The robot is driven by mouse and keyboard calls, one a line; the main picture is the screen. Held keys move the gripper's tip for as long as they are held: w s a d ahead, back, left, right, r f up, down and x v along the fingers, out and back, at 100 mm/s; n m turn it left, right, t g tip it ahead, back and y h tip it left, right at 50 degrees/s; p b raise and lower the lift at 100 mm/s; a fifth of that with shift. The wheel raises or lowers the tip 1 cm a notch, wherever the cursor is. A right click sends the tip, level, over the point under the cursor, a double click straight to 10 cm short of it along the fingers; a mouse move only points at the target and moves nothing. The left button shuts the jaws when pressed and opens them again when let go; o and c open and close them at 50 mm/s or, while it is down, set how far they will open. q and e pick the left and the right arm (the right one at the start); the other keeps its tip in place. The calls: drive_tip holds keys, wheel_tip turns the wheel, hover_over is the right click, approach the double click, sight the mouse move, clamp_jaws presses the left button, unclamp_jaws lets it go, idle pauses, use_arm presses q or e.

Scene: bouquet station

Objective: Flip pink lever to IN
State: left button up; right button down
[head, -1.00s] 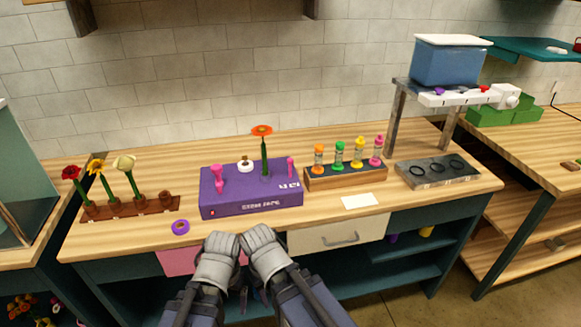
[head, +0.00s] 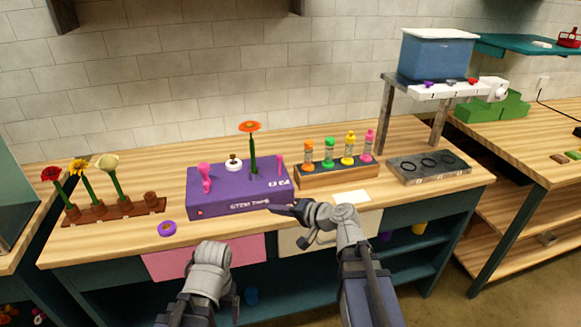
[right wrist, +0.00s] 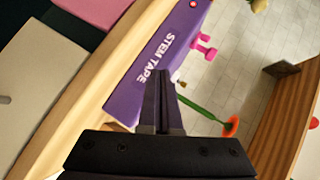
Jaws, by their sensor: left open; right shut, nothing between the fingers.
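A purple stem tape box (head: 238,193) stands on the wooden bench, with a larger pink handle (head: 205,176) at its left and a slim upright pink lever (head: 280,164) at its right, above small white lettering too small to read. An orange flower (head: 250,128) stands upright in the box. My right gripper (head: 272,207) is shut and empty, just in front of the box's lower right, apart from both pink parts. The right wrist view shows its closed fingers (right wrist: 163,78) over the box (right wrist: 150,75). My left gripper (head: 232,302) is open and low, in front of the bench.
A purple tape ring (head: 167,229) lies left of the box. A wooden rack (head: 337,174) with several coloured bottles stands close on the right, a white card (head: 351,197) in front. A flower rack (head: 117,211) is at far left. Bench behind the box is clear.

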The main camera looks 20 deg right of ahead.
drive_tip(key=w+d+r+m+t+h, duration=0.1)
drive_tip(key=d+r+m+t, duration=0.2)
drive_tip(key=d, duration=0.4)
drive_tip(key=w+d+r+m+t+h+b, duration=0.1)
drive_tip(key=w+d+r+m+t+h, duration=0.1)
drive_tip(key=d, duration=0.5)
drive_tip(key=shift+d+r+m+t, duration=0.2)
drive_tip(key=shift+r+m+t, duration=0.4)
drive_tip(key=shift+m, duration=0.4)
drive_tip(key=shift+w, duration=0.1)
approach(280, 166)
drive_tip(key=w+d+r, duration=0.3)
drive_tip(key=w, duration=0.2)
drive_tip(key=shift+w+a+b, duration=0.15)
drive_tip(key=shift+w+a, duration=0.25)
drive_tip(key=shift+a, duration=0.45)
drive_tip(key=shift+w+a+b, duration=0.15)
drive_tip(key=shift+w+a, duration=0.25)
drive_tip(key=shift+a, duration=0.45)
drive_tip(key=shift+a+r+n+p, duration=0.1)
drive_tip(key=shift+a+n+p, duration=0.2)
drive_tip(key=shift+n, duration=0.1)
